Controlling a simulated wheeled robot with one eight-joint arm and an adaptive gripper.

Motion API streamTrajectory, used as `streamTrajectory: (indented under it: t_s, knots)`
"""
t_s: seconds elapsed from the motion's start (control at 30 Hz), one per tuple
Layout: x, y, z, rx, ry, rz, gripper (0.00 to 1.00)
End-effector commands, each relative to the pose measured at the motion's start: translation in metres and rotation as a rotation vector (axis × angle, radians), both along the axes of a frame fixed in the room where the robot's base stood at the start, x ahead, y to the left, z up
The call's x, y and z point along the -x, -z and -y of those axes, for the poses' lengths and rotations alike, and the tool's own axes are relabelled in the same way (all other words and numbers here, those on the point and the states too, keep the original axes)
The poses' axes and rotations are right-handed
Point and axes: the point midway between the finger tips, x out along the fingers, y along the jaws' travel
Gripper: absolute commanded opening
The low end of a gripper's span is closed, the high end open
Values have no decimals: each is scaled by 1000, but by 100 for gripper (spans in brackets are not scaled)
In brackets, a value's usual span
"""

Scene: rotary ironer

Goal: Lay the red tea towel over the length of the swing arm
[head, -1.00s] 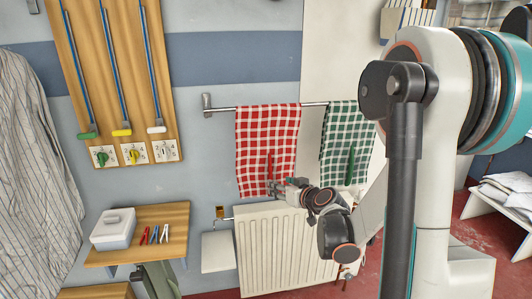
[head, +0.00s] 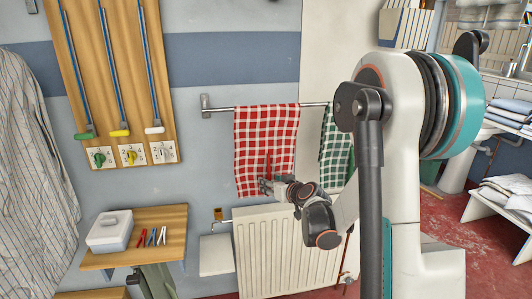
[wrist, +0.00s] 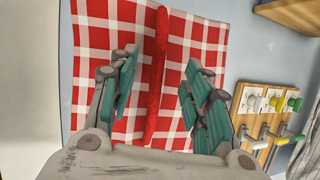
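The red and white checked tea towel (head: 252,135) hangs on a metal wall rail (head: 222,109). A raised red strip (wrist: 156,75) runs down its middle; it also shows in the head view (head: 268,165). My gripper (wrist: 162,85) is open, with its teal fingers apart on either side of the strip. In the head view my gripper (head: 266,186) is at the towel's lower part. Contact with the cloth cannot be told. Three blue rods (head: 114,62) with green, yellow and white ends stand upright against a wooden board; I cannot tell which thing is the swing arm.
A green checked towel (head: 333,140) hangs right of the red one, partly behind my arm. A white radiator (head: 285,255) stands below. A wooden shelf (head: 170,222) at lower left holds a white box (head: 110,232) and several coloured pegs (head: 152,237). Striped cloth hangs far left.

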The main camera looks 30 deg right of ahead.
Motion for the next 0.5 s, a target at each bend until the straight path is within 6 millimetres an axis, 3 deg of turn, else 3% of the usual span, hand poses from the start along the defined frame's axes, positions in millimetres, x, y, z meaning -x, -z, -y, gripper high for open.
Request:
streamTrajectory:
  t_s: [0.03,0.17,0.5]
  knots:
    - [0,0,0,0,0,0,29]
    - [0,0,0,0,0,0,0]
    - [0,-10,0,-1,0,0,0]
